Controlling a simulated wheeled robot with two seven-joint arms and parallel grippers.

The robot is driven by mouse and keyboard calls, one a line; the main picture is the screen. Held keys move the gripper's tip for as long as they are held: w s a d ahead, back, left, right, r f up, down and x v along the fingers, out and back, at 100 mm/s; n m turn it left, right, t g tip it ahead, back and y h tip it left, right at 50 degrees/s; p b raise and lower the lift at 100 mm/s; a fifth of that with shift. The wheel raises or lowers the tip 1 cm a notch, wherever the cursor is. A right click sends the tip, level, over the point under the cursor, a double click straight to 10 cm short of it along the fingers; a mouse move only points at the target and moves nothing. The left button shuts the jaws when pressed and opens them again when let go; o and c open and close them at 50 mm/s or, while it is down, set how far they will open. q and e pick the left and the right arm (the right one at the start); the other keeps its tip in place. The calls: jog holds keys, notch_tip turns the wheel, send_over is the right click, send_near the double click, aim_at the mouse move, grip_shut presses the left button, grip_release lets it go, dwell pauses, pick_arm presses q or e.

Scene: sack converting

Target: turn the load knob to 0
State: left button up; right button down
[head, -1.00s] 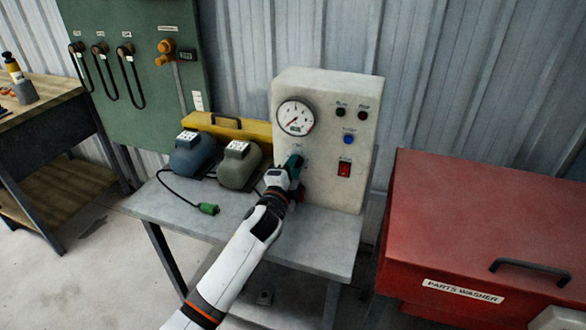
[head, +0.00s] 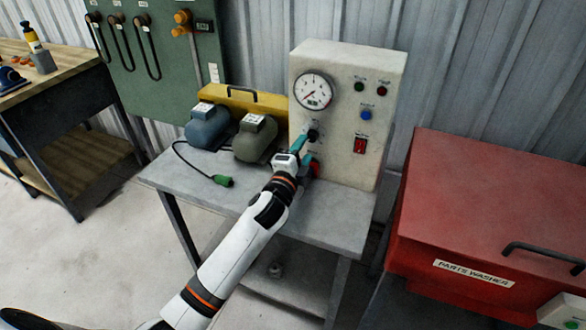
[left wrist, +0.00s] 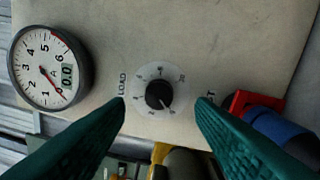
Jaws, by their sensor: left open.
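The load knob (left wrist: 159,95) is a small black round knob on a pale round dial with numbers, beside the word LOAD. In the left wrist view its pointer mark faces toward the lower right. In the head view the knob (head: 313,134) shows small and dark on the beige panel (head: 335,120), below the gauge. My left gripper (head: 309,150) is open, with teal fingers pointed at the panel. In the left wrist view the fingers stand on either side of the knob, apart from it. Contact is not visible. My right gripper is not in view.
A round gauge (left wrist: 50,68) with a 0.0 display sits beside the knob. A red part with a blue cylinder (left wrist: 280,130) is close to my right-hand finger in the wrist view. Two motors (head: 255,138) stand left of the panel on the grey table (head: 335,228).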

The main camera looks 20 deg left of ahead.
pick_arm(q)
jog(key=s, duration=0.8)
jog(key=shift+a+f+b, duration=0.15)
jog(key=shift+f+b, duration=0.05)
jog(key=shift+b, duration=0.15)
jog(key=shift+s, duration=0.1)
jog(key=s+a+f+n+g+y, duration=0.2)
jog(key=s+f+n+g, duration=0.65)
jog(key=s+f, duration=0.45)
jog(key=s+d+f+n+g+h, duration=0.1)
jog(key=s+f+n+g, duration=0.15)
jog(key=s, duration=0.65)
jog(key=s+d+f+n+g+h, duration=0.1)
jog(key=s+n+g, duration=0.25)
jog(key=s, duration=0.45)
notch_tip(320, 180, down, 28)
jog(key=s+r+g, duration=0.1)
jog(key=s+g, duration=0.1)
jog(key=s, duration=0.1)
jog(key=s+a+f+g+p, duration=0.1)
jog(key=s+a+f, duration=0.2)
jog(key=s+f, duration=1.1)
jog(key=shift+s+m+y, duration=0.3)
jog(key=shift+s+m, duration=0.15)
jog(key=shift+s, duration=0.3)
